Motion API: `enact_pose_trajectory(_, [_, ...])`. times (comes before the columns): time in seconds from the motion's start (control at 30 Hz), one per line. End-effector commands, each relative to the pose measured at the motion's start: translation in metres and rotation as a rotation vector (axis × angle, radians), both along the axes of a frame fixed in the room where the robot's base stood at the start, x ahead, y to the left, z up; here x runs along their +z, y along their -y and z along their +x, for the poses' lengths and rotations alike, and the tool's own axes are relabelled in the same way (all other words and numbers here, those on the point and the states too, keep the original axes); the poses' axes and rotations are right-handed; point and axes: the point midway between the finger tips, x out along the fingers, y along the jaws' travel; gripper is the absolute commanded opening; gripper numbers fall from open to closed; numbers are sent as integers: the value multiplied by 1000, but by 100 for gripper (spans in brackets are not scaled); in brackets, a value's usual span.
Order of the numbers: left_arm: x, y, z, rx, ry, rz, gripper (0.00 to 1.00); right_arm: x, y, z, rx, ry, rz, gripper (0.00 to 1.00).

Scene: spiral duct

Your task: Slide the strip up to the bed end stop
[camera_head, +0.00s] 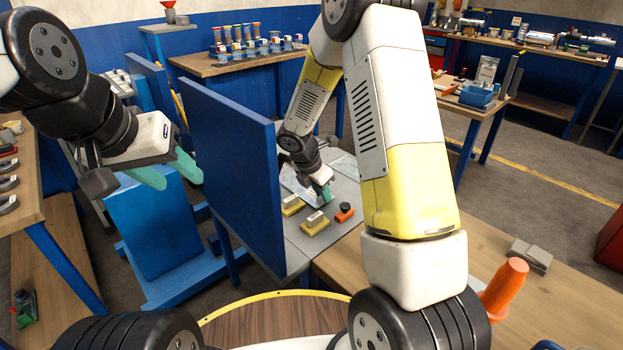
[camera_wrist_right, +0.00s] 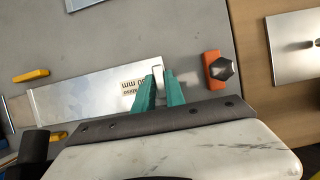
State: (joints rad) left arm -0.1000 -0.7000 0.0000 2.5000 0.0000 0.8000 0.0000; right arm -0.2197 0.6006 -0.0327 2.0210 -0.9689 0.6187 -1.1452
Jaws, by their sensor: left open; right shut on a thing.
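A shiny metal strip (camera_wrist_right: 85,98) with a white "mm" label lies on the grey bed (camera_wrist_right: 110,40) in the right wrist view. It also shows in the head view (camera_head: 297,187). My right gripper (camera_wrist_right: 160,88) is shut at the strip's right end, on a small pale tab there; in the head view it is low over the bed (camera_head: 325,194). An orange block with a dark knob (camera_wrist_right: 216,70), possibly the end stop, sits just right of the fingers, with a gap. It also shows in the head view (camera_head: 344,213). My left gripper (camera_head: 170,172) is open and empty, away from the bed.
A tall blue panel (camera_head: 232,165) stands between my left gripper and the bed.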

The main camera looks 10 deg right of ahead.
Motion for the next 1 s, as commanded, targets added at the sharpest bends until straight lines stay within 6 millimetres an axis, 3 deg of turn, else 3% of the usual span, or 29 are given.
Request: enact_pose_trajectory(1.0, [0, 0, 0, 0, 0, 0, 48, 0, 17, -26, -1, 0, 0, 0])
